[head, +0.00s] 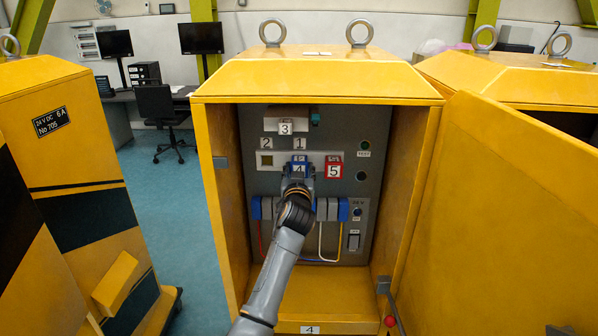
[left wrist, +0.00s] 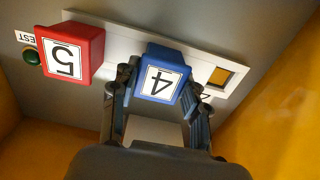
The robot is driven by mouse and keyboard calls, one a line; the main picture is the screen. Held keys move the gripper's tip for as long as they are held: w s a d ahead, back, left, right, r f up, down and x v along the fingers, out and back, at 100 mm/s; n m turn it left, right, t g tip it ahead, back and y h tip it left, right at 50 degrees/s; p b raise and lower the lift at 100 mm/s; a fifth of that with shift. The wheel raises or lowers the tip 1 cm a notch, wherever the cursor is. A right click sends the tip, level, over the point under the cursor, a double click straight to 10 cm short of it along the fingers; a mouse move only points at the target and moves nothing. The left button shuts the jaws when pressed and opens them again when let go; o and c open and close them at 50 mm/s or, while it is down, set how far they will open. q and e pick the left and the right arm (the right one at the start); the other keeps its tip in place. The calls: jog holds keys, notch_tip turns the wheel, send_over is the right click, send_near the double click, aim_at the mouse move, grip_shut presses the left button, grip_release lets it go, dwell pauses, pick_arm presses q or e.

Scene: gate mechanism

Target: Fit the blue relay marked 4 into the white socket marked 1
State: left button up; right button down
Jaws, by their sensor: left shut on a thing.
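The blue relay marked 4 (head: 299,162) is at the white socket strip (head: 317,156), straight below the label 1 (head: 299,143). It also shows in the left wrist view (left wrist: 160,76), where the picture is upside down. My left gripper (head: 297,181) is shut on the relay's sides, and both fingers show in the left wrist view (left wrist: 164,84). The relay covers the socket under label 1. I cannot tell whether it is fully seated or just in front of the strip. My right gripper is not in view.
A red relay marked 5 (head: 333,168) sits on the strip close to the right. An open square socket (head: 266,160) is under label 2 (head: 266,142). Label 3 (head: 286,128) is above. The yellow cabinet door (head: 500,210) stands open at the right.

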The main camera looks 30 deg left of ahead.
pick_arm(q)
jog(key=shift+r, duration=0.15)
jog(key=o, duration=0.7)
jog(key=shift+c, duration=0.2)
jog(key=shift+w, duration=0.1)
jog(key=o, duration=0.6)
jog(key=shift+f, duration=0.2)
